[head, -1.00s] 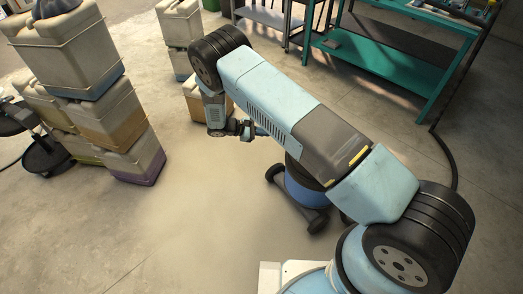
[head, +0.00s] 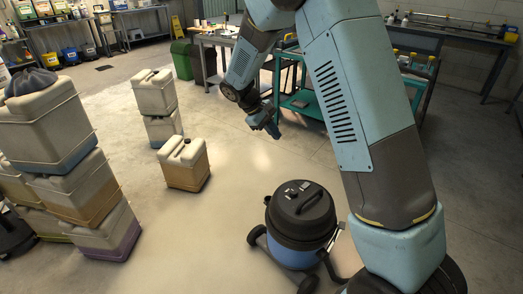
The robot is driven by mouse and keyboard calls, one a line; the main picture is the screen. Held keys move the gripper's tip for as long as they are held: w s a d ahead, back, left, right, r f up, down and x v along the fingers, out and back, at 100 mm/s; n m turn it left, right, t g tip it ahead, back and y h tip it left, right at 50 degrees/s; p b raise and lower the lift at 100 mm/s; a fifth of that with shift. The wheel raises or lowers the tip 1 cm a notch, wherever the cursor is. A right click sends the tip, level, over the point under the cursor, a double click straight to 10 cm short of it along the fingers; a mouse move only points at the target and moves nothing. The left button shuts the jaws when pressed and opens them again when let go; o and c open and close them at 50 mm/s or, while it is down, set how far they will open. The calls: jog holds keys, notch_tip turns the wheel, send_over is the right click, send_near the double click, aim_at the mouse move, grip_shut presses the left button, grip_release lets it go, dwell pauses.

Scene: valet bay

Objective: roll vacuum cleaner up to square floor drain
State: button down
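The vacuum cleaner (head: 300,218) has a black lid with a handle, a blue drum and a dark wheeled base. It stands upright on the floor at the lower middle, just left of my arm's large links. My gripper (head: 273,131) hangs in the air in the middle of the head view, above and beyond the vacuum, apart from it. It appears to hold nothing, but its fingers are too small to tell open from shut. A small dark patch (head: 104,67) lies on the far floor at upper left. It may be the square floor drain, but its shape is unclear.
Stacked canisters (head: 85,190) stand at left, with a two-high stack (head: 158,105) and a single canister (head: 185,165) nearer the middle. A green bin (head: 184,59), a yellow sign (head: 178,27) and a teal cart (head: 300,100) stand farther back. Floor between canisters and vacuum is clear.

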jog(key=s+d+r+m+t+y, duration=0.1)
jog(key=s+d+r+m+y, duration=0.1)
jog(key=s+d+r, duration=0.45)
jog(key=s+d+r+m+t+y, duration=0.1)
jog(key=s+d+r+m+y, duration=0.2)
jog(key=s+r, duration=0.6)
jog(key=s+d+r+m+t+y, duration=0.1)
jog(key=s+d+r+m+t, duration=0.1)
jog(key=s, duration=0.6)
jog(key=s+d+r+m+t+y, duration=0.1)
jog(key=s+d+r+m+t, duration=0.1)
jog(key=s+r, duration=0.3)
jog(key=shift+s+d+r, duration=0.15)
jog(key=shift+s+d, duration=0.65)
jog(key=shift+s, duration=1.15)
jog(key=c, duration=1.8)
grip_release()
